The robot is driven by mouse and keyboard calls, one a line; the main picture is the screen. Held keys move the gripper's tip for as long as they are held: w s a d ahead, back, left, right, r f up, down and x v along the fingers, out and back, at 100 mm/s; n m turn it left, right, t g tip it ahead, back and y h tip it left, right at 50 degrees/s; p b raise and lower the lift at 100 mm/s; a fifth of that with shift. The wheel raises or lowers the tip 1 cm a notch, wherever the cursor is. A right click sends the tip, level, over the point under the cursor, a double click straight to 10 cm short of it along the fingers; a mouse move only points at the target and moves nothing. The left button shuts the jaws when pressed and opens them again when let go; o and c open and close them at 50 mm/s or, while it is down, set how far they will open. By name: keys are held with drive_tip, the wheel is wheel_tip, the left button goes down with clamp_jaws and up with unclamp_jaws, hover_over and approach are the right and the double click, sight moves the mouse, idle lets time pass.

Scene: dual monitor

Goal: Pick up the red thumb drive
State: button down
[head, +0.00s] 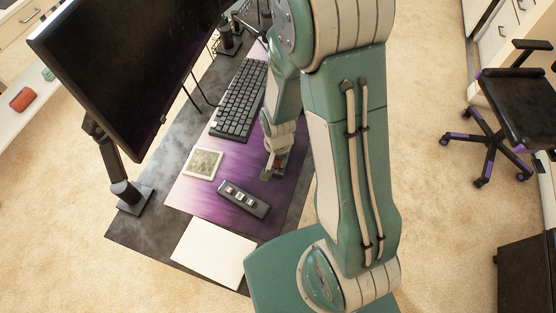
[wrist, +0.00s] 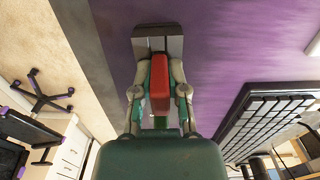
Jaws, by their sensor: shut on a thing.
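The red thumb drive (wrist: 160,84) is between the two fingers of my gripper (wrist: 158,95) in the wrist view, and the gripper is shut on it. In the head view my gripper (head: 273,168) is low over the right part of the purple desk mat (head: 215,190), and only a small bit of red shows at its fingertips. A grey flat piece (wrist: 158,45) shows just past the drive in the wrist view. I cannot tell whether the drive touches the mat.
A keyboard (head: 240,100) lies behind my gripper. A dark strip with several small pieces (head: 243,199), a framed square (head: 203,163) and a white pad (head: 213,252) lie to the left and front. A monitor (head: 130,65) stands at the left. An office chair (head: 515,110) is at the right.

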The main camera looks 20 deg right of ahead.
wheel_tip(320, 180, up, 15)
drive_tip(key=shift+f, duration=0.15)
idle(1.9)
